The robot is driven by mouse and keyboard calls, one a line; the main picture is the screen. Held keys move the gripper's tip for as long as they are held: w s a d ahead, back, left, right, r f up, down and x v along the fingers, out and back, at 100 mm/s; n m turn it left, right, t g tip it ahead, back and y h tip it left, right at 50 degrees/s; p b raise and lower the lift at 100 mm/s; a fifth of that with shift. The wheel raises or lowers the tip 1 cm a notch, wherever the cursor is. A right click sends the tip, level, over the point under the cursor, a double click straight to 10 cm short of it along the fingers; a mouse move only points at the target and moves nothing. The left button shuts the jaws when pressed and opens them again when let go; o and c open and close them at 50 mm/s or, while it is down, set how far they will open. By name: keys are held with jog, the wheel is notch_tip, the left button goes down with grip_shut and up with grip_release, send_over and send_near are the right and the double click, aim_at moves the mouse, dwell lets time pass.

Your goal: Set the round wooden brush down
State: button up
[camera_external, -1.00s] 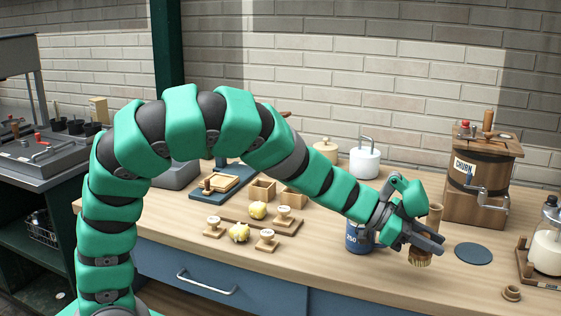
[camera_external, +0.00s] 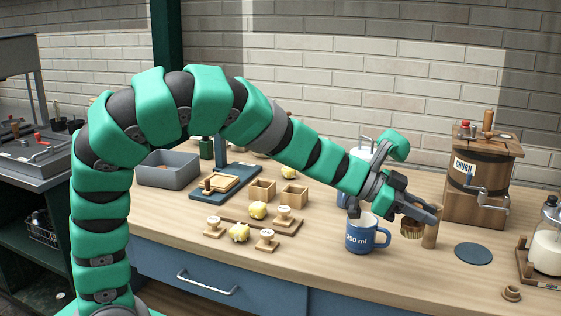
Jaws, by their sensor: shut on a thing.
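The round wooden brush (camera_external: 411,229) hangs bristles down below the fingers of my gripper (camera_external: 416,211). My gripper is shut on it, and its fingers hide the top of the brush. The brush is just right of the blue mug (camera_external: 360,237) marked 250 ml. I cannot tell whether the bristles touch the table.
A wooden cylinder (camera_external: 431,232) stands close to the brush on its right. The table (camera_external: 420,278) is clear in front of the brush.

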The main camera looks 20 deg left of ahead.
jog(key=w+a+f+n+t+y+b, duration=0.15)
jog(key=w+a+n+t+y, duration=0.6)
jog(key=w+a, duration=0.9)
notch_tip(320, 180, down, 4)
jog(key=d+n+h, duration=0.1)
jog(key=n+h, duration=0.1)
jog(key=shift+t, duration=0.35)
jog(key=w+d, duration=0.3)
jog(key=w, duration=0.1)
jog(key=w+d+f+b, duration=0.1)
jog(key=w+d, duration=0.2)
jog(key=w, duration=0.2)
jog(key=w+d+b, duration=0.1)
jog(key=w+d, duration=0.2)
jog(key=w, duration=0.1)
jog(key=shift+w+f, duration=0.25)
jog(key=shift+f, duration=0.05)
jog(key=shift+f+b, duration=1.05)
jog(key=shift+f, duration=0.7)
jog(key=shift+f, duration=0.15)
jog(key=o, duration=1)
jog(key=shift+d, duration=0.1)
